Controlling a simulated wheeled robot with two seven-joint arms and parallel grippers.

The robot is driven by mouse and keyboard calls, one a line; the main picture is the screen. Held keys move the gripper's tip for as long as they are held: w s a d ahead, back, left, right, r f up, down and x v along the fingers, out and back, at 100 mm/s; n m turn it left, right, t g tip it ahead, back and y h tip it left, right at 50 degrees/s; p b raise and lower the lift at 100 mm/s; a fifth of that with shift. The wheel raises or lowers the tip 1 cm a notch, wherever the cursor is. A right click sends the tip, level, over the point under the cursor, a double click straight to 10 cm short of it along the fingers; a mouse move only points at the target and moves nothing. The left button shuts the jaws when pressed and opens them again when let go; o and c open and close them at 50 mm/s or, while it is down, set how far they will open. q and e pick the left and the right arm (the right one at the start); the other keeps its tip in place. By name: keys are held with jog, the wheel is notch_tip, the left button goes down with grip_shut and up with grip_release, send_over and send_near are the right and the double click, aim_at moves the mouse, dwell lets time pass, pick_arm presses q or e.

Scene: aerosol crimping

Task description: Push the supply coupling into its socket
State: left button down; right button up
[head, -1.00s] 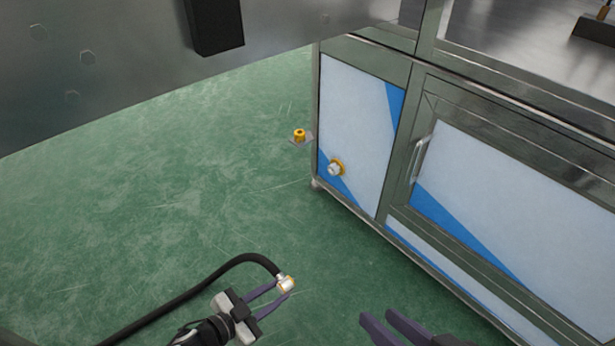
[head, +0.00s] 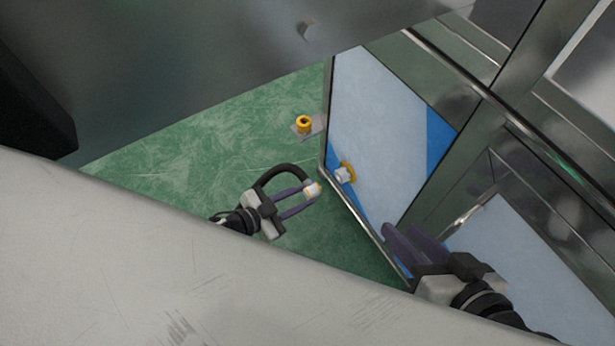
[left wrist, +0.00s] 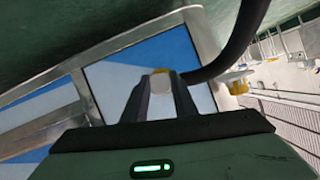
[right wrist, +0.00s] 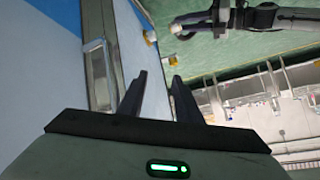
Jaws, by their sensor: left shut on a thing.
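My left gripper (head: 298,203) is shut on the supply coupling (head: 313,190), a pale fitting with a yellow band on a black hose (head: 275,172). In the left wrist view the coupling (left wrist: 161,86) sits between the fingertips. The socket (head: 345,174), a silver stub with a yellow ring, is on the white and blue cabinet panel. The coupling is close to it, left and slightly lower in the head view, with a visible gap. The socket (right wrist: 149,38) also shows in the right wrist view. My right gripper (head: 408,238) is open and empty in front of the cabinet.
A yellow fitting (head: 303,125) stands on a small grey plate left of the cabinet. A door handle (right wrist: 97,75) is left of my right gripper in its wrist view. A large pale scratched surface (head: 150,260) covers the head view's lower left.

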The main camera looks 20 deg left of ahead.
aim_at(318, 188)
pick_arm(q)
jog(key=shift+w+d+b, duration=0.4)
jog(key=shift+w+d, duration=0.35)
jog(key=shift+w, duration=0.1)
jog(key=shift+w+d, duration=0.7)
jog(key=shift+w, duration=0.15)
jog(key=shift+w+d, duration=0.3)
jog(key=shift+w, duration=0.15)
pick_arm(e)
jog(key=shift+s+a+r, duration=0.1)
jog(key=shift+a+r, duration=0.15)
jog(key=shift+r, duration=0.2)
pick_arm(q)
jog(key=shift+f, duration=0.1)
pick_arm(e)
jog(key=shift+r, duration=0.15)
pick_arm(q)
jog(key=shift+w+d, duration=0.2)
jog(key=shift+w, duration=0.15)
pick_arm(e)
jog(key=shift+r, duration=0.1)
dwell(1.4)
pick_arm(q)
jog(key=c, duration=1.4)
grip_release()
jog(key=shift+o, duration=0.2)
